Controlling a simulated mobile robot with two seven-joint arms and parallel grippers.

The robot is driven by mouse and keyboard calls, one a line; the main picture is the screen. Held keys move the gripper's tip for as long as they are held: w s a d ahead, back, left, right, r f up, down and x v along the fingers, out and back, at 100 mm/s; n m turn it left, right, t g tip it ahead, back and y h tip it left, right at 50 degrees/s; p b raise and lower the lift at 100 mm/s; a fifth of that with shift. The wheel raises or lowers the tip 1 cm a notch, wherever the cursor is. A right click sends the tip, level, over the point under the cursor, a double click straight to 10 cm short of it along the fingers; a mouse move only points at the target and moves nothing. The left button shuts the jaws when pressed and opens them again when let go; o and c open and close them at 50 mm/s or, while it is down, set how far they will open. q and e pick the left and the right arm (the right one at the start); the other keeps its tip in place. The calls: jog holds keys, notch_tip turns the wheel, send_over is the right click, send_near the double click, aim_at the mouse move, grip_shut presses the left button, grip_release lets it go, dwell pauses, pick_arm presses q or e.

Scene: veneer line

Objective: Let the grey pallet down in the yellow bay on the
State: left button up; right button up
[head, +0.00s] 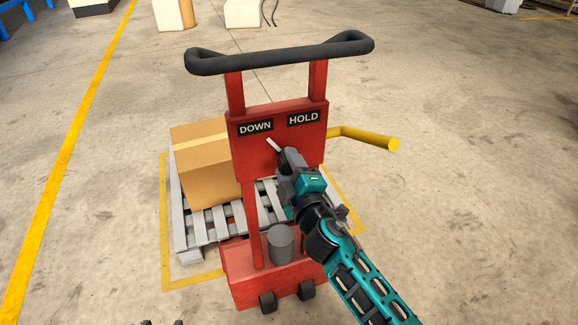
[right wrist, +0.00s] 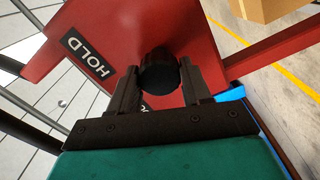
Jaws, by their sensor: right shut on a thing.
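The grey pallet (head: 180,215) carries a cardboard box (head: 207,170) behind a red lift truck (head: 275,195). It is over the yellow floor outline of the bay (head: 190,284); I cannot tell whether it touches the floor. The truck's panel reads DOWN (head: 255,127) at left and HOLD (head: 303,118) at right. A white pointer (head: 272,144) leans up-left toward DOWN. My right gripper (head: 283,160) is at the panel, its fingers shut on a black round knob (right wrist: 158,72). Two dark tips at the head view's bottom edge may be my left gripper (head: 162,323).
The truck has a black push bar (head: 280,54) on top and a yellow bar (head: 365,138) sticking out right. A yellow floor line (head: 70,140) runs at left. Pale blocks (head: 173,14) stand at the back. The floor at right is clear.

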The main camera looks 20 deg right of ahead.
jog(key=shift+r, duration=0.1)
dwell(0.4)
jog(key=o, duration=1)
jog(key=s+b, duration=0.1)
jog(key=s, duration=1.2)
jog(key=shift+d+b, duration=0.2)
jog(key=shift+b, duration=0.15)
jog(key=shift+w, duration=0.1)
